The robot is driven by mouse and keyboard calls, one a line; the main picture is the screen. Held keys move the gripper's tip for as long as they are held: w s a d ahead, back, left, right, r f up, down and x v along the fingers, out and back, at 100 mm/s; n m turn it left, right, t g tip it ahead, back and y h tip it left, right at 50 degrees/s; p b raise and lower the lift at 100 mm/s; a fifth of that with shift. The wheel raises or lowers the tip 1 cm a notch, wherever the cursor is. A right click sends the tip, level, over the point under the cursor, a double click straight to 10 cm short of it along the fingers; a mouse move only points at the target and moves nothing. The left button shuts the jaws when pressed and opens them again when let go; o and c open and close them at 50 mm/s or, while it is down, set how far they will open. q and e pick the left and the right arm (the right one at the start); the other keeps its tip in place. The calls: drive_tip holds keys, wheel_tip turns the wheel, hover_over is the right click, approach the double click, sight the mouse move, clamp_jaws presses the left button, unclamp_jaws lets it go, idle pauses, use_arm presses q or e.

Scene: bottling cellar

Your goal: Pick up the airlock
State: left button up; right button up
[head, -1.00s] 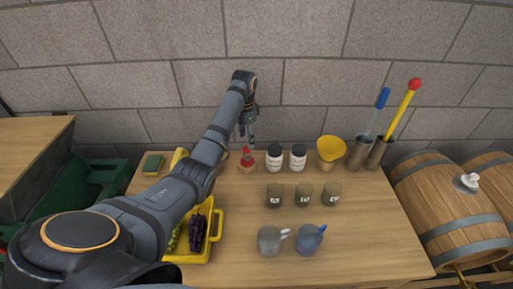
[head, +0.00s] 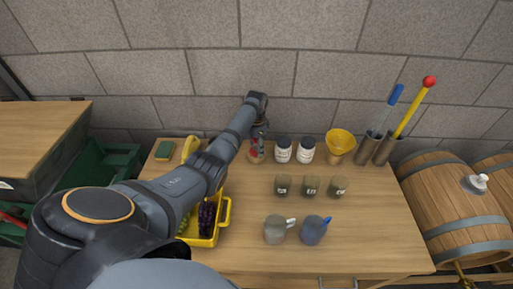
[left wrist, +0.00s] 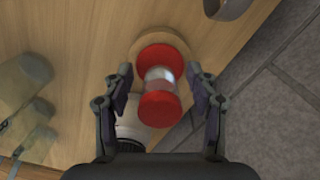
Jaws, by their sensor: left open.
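The airlock (left wrist: 160,80) shows in the left wrist view as two red round ends with a clear middle. It stands on a round wooden base (left wrist: 178,42). In the head view the airlock (head: 254,154) is at the back of the table, partly hidden by my left gripper (head: 259,140). In the left wrist view my left gripper (left wrist: 160,74) is open, with one finger on each side of the airlock. I cannot tell whether the fingers touch it. My right gripper is not in view.
Two dark-lidded white jars (head: 283,154) stand close right of the airlock, then a yellow funnel (head: 341,142). Several small labelled cups (head: 311,187) and two jugs (head: 275,230) stand nearer. A yellow crate (head: 222,222) with grapes is under my left arm. The table's right front is clear.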

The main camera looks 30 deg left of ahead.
use_arm(q)
clamp_jaws()
idle(0.4)
